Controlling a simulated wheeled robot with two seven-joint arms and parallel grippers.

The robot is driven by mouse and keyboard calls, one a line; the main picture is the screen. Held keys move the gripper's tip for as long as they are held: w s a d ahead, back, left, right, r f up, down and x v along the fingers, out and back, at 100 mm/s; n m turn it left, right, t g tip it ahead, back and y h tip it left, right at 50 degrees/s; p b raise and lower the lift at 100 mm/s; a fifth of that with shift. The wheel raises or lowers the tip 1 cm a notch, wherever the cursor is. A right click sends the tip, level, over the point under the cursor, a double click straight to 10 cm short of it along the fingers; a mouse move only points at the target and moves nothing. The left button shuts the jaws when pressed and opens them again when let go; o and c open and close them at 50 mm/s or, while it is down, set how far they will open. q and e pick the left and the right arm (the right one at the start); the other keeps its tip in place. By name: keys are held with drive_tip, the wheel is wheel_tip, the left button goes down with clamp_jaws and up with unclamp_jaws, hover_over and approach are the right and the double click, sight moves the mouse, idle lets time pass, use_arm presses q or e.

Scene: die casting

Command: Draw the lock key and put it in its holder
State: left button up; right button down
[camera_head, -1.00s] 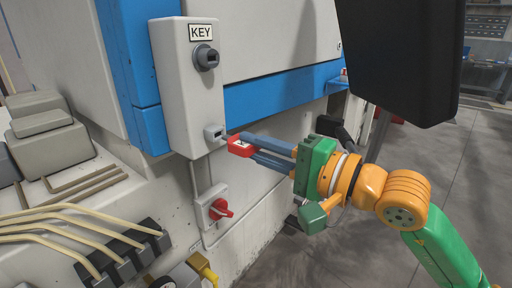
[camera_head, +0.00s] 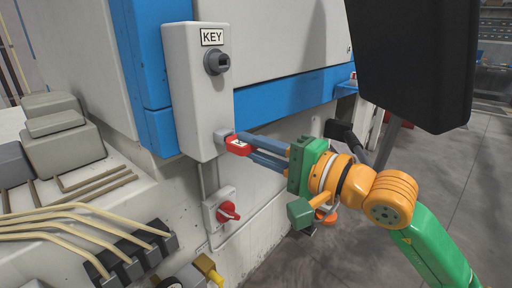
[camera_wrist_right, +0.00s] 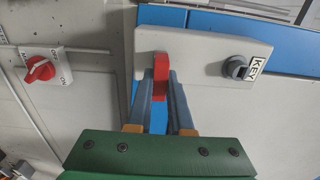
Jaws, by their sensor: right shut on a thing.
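The lock key has a red tag-like head (camera_head: 238,146) with a white mark. My right gripper (camera_head: 247,147) is shut on this head, coming from the right with its blue-grey fingers. The key's front end is at the small grey lower socket (camera_head: 221,136) on the white key box (camera_head: 190,110); I cannot tell how deep it sits. The dark round upper socket (camera_head: 217,62), below the KEY label, is empty. In the right wrist view, the red key (camera_wrist_right: 161,75) stands between the fingertips, and the upper socket (camera_wrist_right: 236,68) is to its right. My left gripper is out of view.
A red rotary switch (camera_head: 228,211) is on the wall below the box. A black panel (camera_head: 410,60) hangs at the upper right. Grey blocks (camera_head: 62,135) and cream hoses (camera_head: 70,220) lie at the left. Floor is open at the right.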

sight(254, 148)
drive_tip(key=shift+w+a, duration=0.2)
drive_tip(key=shift+a, duration=0.05)
drive_tip(key=c, duration=0.7)
unclamp_jaws()
drive_tip(key=shift+c, duration=0.2)
drive_tip(key=shift+s+d, duration=0.1)
drive_tip(key=shift+d, duration=0.1)
drive_tip(key=b+v, duration=0.2)
drive_tip(key=v, duration=0.4)
drive_tip(key=shift+s+d+f, duration=0.1)
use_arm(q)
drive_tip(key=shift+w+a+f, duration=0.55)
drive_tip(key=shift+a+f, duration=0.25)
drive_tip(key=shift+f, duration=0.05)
use_arm(e)
drive_tip(key=shift+s+d, duration=0.1)
drive_tip(key=shift+s, duration=0.05)
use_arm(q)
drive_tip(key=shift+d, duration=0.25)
